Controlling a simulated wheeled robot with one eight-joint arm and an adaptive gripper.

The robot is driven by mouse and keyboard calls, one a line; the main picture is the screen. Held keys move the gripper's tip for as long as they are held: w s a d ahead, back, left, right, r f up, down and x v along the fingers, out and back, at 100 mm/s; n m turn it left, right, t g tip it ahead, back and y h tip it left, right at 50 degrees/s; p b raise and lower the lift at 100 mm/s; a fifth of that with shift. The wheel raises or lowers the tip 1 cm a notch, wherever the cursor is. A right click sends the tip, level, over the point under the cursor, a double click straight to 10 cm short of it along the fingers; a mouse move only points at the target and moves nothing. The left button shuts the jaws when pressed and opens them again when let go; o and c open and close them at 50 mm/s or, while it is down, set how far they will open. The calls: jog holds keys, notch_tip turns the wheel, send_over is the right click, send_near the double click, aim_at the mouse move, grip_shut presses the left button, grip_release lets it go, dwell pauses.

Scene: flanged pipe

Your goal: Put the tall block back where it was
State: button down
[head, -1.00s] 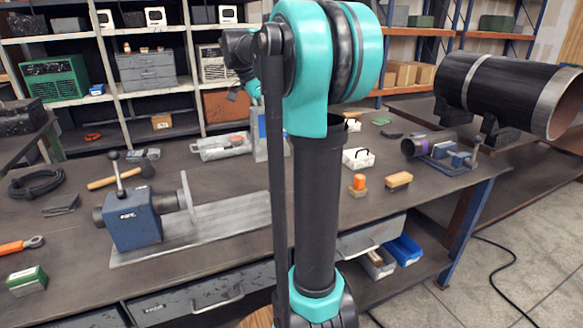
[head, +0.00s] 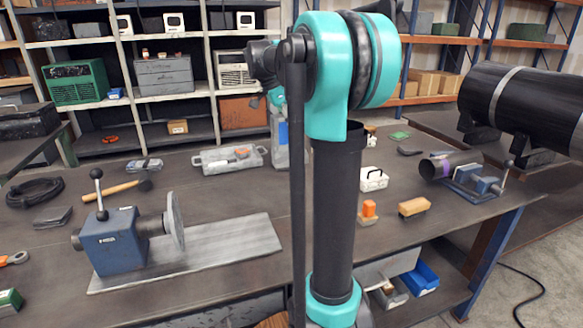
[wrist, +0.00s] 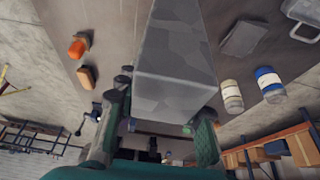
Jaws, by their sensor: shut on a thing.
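The tall block (wrist: 178,60) is a grey, mottled, straight-sided block. In the wrist view it sits between the two fingers of my gripper (wrist: 158,130), which is shut on it. The block stretches away from the fingers toward the top edge of the picture, so its far end is cut off. In the head view my arm hides most of the gripper. A grey shape with a blue patch (head: 283,135) shows just left of the arm, but I cannot tell how much of it is the block.
The dark workbench (head: 225,190) carries a blue vise-like fixture (head: 115,240) on a metal plate, a hammer (head: 115,188), an orange-topped item (head: 368,210), a brush-like block (head: 413,207) and a small pipe clamp (head: 475,180). A large black pipe (head: 525,100) lies right. Bottles (wrist: 270,85) show in the wrist view.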

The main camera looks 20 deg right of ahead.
aim_at(278, 135)
notch_tip(278, 135, down, 13)
jog(key=shift+r, duration=0.1)
dwell(0.5)
jog(key=c, duration=1)
grip_release()
jog(key=shift+f, duration=0.2)
jog(key=v, duration=1.2)
jog(key=shift+a+r, duration=0.1)
jog(key=shift+r, duration=0.05)
jog(key=shift+s, duration=0.15)
